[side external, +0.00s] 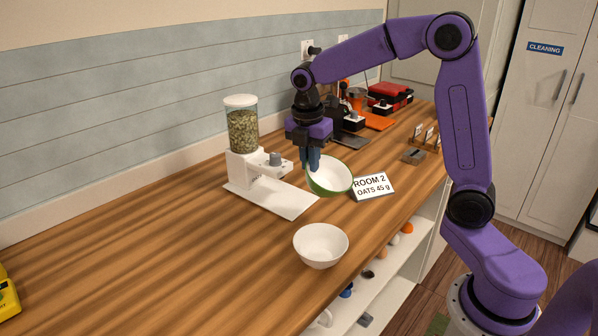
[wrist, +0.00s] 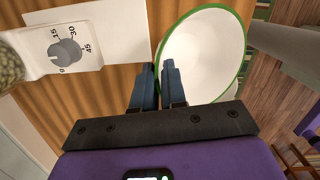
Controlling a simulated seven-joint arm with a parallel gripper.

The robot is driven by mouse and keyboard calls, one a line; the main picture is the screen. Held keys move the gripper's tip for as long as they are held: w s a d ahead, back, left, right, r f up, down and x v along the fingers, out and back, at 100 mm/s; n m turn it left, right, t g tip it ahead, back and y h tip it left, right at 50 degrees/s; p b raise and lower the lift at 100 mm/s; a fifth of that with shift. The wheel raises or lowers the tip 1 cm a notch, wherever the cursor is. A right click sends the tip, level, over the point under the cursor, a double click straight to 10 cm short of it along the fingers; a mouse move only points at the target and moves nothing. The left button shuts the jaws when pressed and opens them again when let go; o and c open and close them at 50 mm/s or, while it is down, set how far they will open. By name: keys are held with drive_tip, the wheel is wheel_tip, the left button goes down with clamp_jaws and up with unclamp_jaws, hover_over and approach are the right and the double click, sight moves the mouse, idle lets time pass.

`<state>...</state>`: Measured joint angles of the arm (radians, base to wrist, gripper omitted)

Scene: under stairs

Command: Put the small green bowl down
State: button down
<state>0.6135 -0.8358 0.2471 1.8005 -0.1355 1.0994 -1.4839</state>
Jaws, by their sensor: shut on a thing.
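The small green bowl (side external: 329,177) is white inside with a green rim and green outside. It is tilted, its opening turned toward the side camera. My gripper (side external: 313,167) is shut on the bowl's left wall, pointing down over the wooden counter. In the wrist view the bowl (wrist: 205,55) spreads to the right of my gripper (wrist: 158,85), with one finger at its rim. Whether the bowl's underside touches the counter cannot be told.
A dispenser (side external: 243,130) with a dial and white base plate stands left of the bowl. A "ROOM 2 OATS 45 g" card (side external: 371,186) is close on its right. A white bowl (side external: 320,244) stands nearer the camera. Bare counter (side external: 170,240) lies at left.

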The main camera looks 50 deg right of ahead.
drive_tip(key=s+r, duration=0.1)
drive_tip(key=s, duration=0.1)
drive_tip(key=s+r, duration=0.1)
drive_tip(key=s, duration=0.2)
drive_tip(key=s+r, duration=0.1)
drive_tip(key=s, duration=0.2)
drive_tip(key=shift+a+r, duration=0.2)
drive_tip(key=shift+r, duration=0.05)
drive_tip(key=shift+s+d+r, duration=0.1)
drive_tip(key=shift+s, duration=0.2)
drive_tip(key=s+d+f+m+g+y, duration=0.1)
drive_tip(key=s+d+f+m+y, duration=0.2)
drive_tip(key=d+m, duration=0.6)
drive_tip(key=s+d+f+m+g, duration=0.1)
drive_tip(key=s+d+f+m, duration=0.5)
drive_tip(key=d, duration=0.5)
drive_tip(key=s+d+f+m+t+y, duration=0.1)
drive_tip(key=s+d+f+m+t, duration=0.25)
drive_tip(key=s+m, duration=0.5)
drive_tip(key=s+d+f+m+t, duration=0.2)
drive_tip(key=s+d+m, duration=0.3)
drive_tip(key=s+m, duration=0.4)
drive_tip(key=m, duration=0.1)
hover_over(298, 203)
drive_tip(key=s+d, duration=0.1)
drive_tip(key=s, duration=0.1)
drive_tip(key=shift+d, duration=0.1)
drive_tip(key=shift+f, duration=0.2)
